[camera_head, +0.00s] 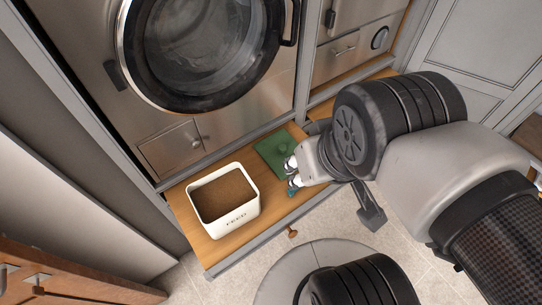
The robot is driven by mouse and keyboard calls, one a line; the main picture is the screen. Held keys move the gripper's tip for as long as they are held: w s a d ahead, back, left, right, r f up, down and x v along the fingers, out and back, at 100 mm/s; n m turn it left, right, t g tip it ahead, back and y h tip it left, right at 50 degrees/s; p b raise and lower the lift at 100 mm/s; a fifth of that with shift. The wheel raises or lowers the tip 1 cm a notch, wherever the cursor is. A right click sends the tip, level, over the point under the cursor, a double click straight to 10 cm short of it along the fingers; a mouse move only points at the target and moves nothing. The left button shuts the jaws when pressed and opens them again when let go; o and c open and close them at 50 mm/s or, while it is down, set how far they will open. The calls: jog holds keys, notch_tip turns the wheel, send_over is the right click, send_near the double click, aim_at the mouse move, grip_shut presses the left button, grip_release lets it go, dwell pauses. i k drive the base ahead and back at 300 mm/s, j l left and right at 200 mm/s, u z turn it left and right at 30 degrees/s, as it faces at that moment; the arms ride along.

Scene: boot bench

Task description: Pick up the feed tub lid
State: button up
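The feed tub lid (269,145) is a flat green square with a small raised knob on top. It lies on the wooden bench, to the right of the feed tub and apart from it. My gripper (291,176) is at the lid's lower right edge, coming in from the right. Its two fingertips are apart, with nothing seen between them. It hides part of the lid's right side. I cannot tell whether a finger touches the lid.
The wooden bench (184,215) has a grey front edge and a small wooden knob (292,233) below it. A steel front with a round glass door (200,45) rises behind the bench. A wooden piece (70,275) stands at lower left. Tiled floor lies in front.

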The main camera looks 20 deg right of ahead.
aim_at(273, 149)
jog(key=i+l, duration=0.15)
jog(key=l, duration=0.15)
jog(key=i+l, duration=0.1)
jog(key=l, duration=0.2)
jog(key=i+l+u, duration=0.1)
jog(key=l, duration=0.2)
jog(key=i+l, duration=0.15)
jog(key=l, duration=0.15)
